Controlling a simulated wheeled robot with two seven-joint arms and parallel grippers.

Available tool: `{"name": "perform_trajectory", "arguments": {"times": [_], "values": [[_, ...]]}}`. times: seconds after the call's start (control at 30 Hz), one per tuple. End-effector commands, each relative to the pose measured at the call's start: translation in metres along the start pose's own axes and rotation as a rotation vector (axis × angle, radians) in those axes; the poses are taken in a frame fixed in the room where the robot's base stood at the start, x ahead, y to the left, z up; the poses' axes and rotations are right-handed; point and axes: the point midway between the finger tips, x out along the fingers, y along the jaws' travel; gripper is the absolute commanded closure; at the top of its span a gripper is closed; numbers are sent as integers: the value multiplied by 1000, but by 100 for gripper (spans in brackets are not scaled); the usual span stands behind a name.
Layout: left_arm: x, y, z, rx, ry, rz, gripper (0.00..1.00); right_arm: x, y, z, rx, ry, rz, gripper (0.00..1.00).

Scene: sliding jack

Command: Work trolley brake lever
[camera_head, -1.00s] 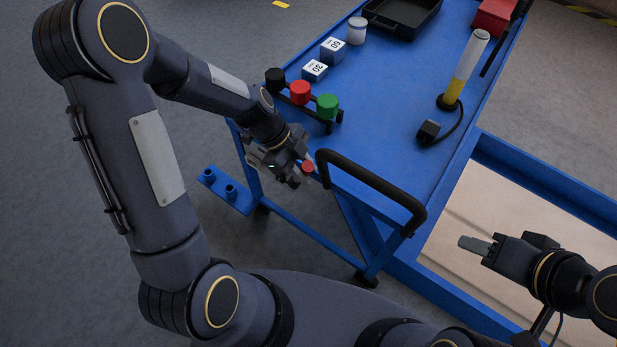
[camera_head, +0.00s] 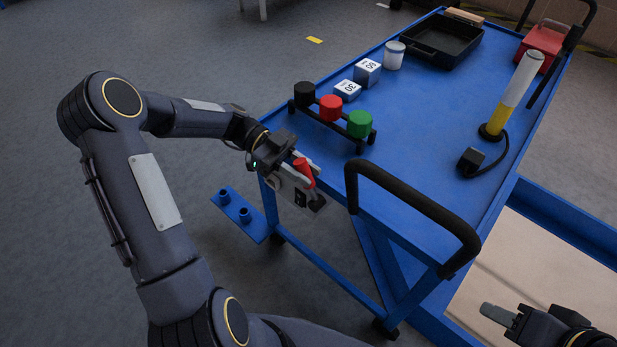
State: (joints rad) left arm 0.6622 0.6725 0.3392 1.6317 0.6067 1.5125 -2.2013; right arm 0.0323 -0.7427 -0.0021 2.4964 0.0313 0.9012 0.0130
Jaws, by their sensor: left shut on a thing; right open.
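The blue trolley (camera_head: 430,125) stands ahead with a black push handle (camera_head: 415,210) at its near end. A red grip (camera_head: 303,169), which looks like the brake lever's end, shows at the trolley's near left corner. My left gripper (camera_head: 303,188) is shut on this red grip, left of the push handle. The fingers hide most of the lever. My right gripper (camera_head: 498,314) is open and empty at the lower right, apart from the trolley handle.
Black, red and green knobs (camera_head: 331,108) stand on a rack on the trolley top. Beyond are number blocks (camera_head: 367,72), a white jar (camera_head: 394,54), a black tray (camera_head: 443,41) and a yellow-white lamp (camera_head: 514,94). A blue bracket with pegs (camera_head: 240,214) juts out low left.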

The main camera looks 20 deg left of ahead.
Motion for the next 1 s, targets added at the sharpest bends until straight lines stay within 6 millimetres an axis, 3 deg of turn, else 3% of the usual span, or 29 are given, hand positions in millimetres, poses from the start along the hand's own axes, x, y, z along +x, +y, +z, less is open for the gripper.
{"name": "perform_trajectory", "arguments": {"times": [0.73,0.77,0.9,1.0], "values": [[-4,-1,5,-17,83,8,100,7,3,4,0,0,0,57],[-4,-1,5,-17,83,8,69,7,3,4,0,0,0,57],[-4,-1,5,-16,83,9,51,7,3,4,0,0,0,57],[-4,-1,5,-16,83,10,51,7,3,4,0,0,0,57]]}}
